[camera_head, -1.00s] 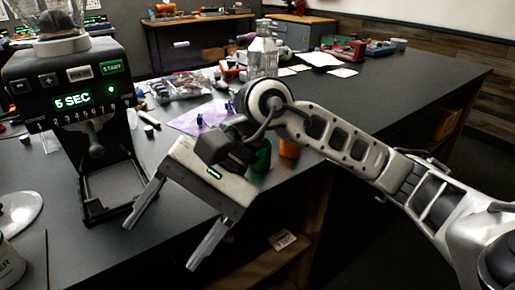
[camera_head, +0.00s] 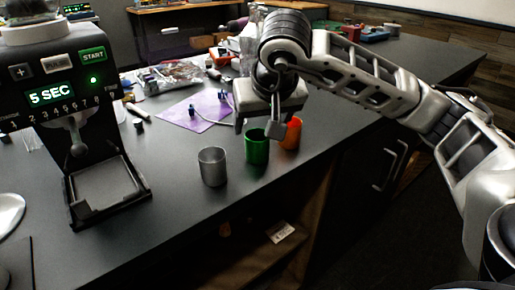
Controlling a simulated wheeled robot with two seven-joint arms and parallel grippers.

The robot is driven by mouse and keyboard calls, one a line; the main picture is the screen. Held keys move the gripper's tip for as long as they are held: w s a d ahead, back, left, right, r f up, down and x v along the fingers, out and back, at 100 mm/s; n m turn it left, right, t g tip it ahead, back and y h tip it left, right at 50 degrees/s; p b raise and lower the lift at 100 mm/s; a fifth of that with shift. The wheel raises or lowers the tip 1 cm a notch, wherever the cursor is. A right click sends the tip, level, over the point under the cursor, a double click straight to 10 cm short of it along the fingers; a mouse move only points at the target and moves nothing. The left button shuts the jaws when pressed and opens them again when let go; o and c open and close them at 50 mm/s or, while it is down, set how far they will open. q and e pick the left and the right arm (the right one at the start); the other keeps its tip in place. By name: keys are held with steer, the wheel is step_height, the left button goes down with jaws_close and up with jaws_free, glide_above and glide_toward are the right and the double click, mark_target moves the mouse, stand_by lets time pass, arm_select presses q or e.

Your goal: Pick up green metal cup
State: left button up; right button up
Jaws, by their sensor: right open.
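The green metal cup (camera_head: 257,150) stands upright on the dark counter, between a grey metal cup (camera_head: 212,167) on its left and an orange cup (camera_head: 292,137) on its right. My right gripper (camera_head: 259,129) is open and points down at the green cup, with its fingers apart around the cup's upper area. One finger shows in front, between the green and orange cups. I cannot tell whether the fingers touch the green cup. My left gripper is not in view.
A coffee grinder (camera_head: 66,115) reading "5 SEC" stands on the left. A purple sheet (camera_head: 196,112) with small parts lies behind the cups. The counter's front edge is close to the cups. Free counter lies between the grinder and the grey cup.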

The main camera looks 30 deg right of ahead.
mark_target(258, 135)
steer(key=shift+p+x, duration=0.3)
steer(key=shift+x, duration=2.9)
steer(key=shift+c, duration=0.3)
steer(key=c, duration=1)
